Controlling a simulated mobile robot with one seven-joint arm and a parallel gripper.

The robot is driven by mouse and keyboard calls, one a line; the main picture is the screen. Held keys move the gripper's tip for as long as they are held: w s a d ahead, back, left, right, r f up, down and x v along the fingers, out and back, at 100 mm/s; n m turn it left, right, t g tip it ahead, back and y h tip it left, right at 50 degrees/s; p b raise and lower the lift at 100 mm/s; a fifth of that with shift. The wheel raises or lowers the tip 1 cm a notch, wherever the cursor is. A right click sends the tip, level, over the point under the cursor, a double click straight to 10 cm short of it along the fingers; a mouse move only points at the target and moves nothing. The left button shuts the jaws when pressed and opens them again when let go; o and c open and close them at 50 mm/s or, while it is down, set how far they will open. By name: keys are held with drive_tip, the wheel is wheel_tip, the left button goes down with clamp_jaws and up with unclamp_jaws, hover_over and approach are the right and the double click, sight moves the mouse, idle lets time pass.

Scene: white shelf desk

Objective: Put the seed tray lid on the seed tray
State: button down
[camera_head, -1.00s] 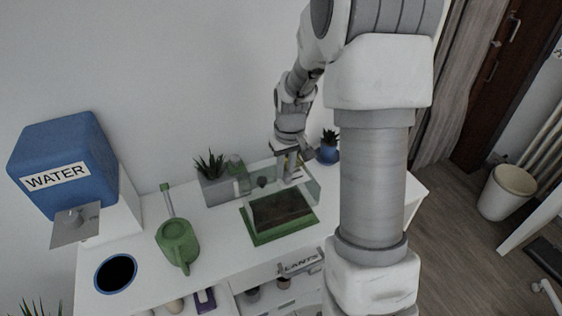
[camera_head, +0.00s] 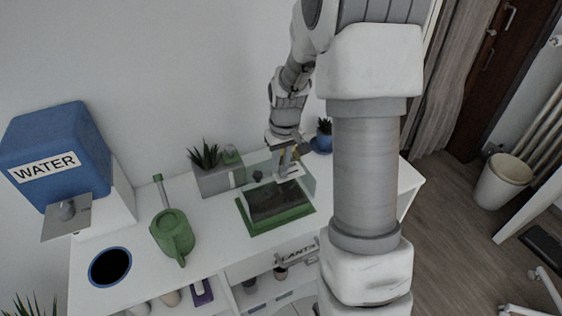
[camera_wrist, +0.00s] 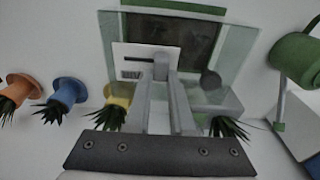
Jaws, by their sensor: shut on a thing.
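The seed tray (camera_head: 250,222) is a green rectangular base with dark soil, on the white desk. It also shows in the wrist view (camera_wrist: 175,8). The seed tray lid (camera_head: 307,182) is a clear box with a dark round knob or vent. My gripper (camera_head: 288,172) is shut on the lid and holds it from above. In the wrist view, my gripper (camera_wrist: 160,75) reaches down to the clear lid (camera_wrist: 235,60), which overlaps the tray and extends past it toward the wall side. The exact grip point and any contact between lid and tray are unclear.
A green watering can (camera_head: 174,235) stands left of the tray, near a blue water dispenser (camera_head: 55,145) and a round dark opening (camera_head: 110,267). A grey planter (camera_head: 212,178) is behind the tray. A blue pot (camera_head: 322,143) stands behind right; orange (camera_wrist: 28,88) and yellow (camera_wrist: 118,95) pots show too.

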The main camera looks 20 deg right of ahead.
sight(281, 176)
drive_tip(key=shift+f+b, duration=1.55)
drive_tip(key=shift+f, duration=0.8)
drive_tip(key=c, duration=0.7)
unclamp_jaws()
drive_tip(key=shift+r, duration=0.15)
wheel_tip(281, 176, up, 17)
drive_tip(key=s+p, duration=0.2)
